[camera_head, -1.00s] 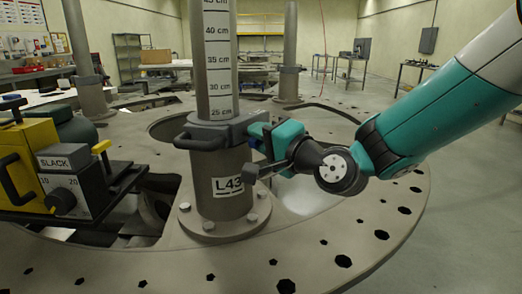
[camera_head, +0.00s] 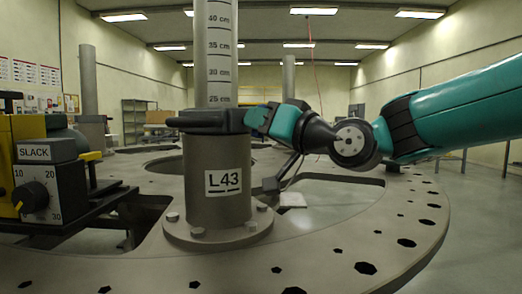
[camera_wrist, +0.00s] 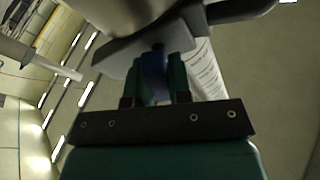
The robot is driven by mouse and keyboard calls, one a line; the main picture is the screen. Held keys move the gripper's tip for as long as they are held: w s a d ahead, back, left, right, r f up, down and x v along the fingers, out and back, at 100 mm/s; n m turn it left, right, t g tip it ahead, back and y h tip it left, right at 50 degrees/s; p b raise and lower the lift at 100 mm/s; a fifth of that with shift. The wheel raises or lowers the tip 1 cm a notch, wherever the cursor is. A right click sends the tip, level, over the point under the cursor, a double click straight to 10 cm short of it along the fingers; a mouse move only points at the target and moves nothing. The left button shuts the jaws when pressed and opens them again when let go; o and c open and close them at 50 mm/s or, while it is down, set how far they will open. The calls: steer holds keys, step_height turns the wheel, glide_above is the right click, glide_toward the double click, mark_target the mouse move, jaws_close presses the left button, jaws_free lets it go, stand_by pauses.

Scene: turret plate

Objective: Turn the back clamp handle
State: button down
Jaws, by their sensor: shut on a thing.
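A dark grey clamp (camera_head: 207,121) sits around an upright grey column with a cm scale (camera_head: 216,60), just below the 25 cm mark. A loop handle (camera_head: 183,125) sticks out at its left front, seen nearly edge-on. My gripper (camera_head: 256,119) is at the clamp's right side, its teal fingers shut on the back clamp handle, which they mostly hide in the head view. In the wrist view my gripper (camera_wrist: 157,77) has its green fingers closed around a dark blue part beneath the grey clamp body (camera_wrist: 125,42).
The column's L43 base (camera_head: 218,185) is bolted to a round turret plate (camera_head: 330,235) with holes and cutouts. A yellow unit with a SLACK box (camera_head: 47,180) stands at left, close to the column. Other columns (camera_head: 89,80) stand behind.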

steer(key=n+b, duration=0.3)
steer(key=shift+f+g+y+b, duration=0.25)
steer(key=shift+g+y+b, duration=0.05)
steer(key=shift+y, duration=0.1)
steer(key=shift+r+n+b, duration=0.15)
steer(key=shift+n+b, duration=0.55)
steer(key=shift+n, duration=0.3)
steer(key=shift+r, duration=0.1)
steer(key=c, duration=1)
jaws_free()
steer(key=shift+c, duration=0.2)
steer(key=b+v, duration=0.1)
steer(key=v, duration=1.6)
steer(key=shift+d+b, duration=0.3)
steer(key=shift+b, duration=0.05)
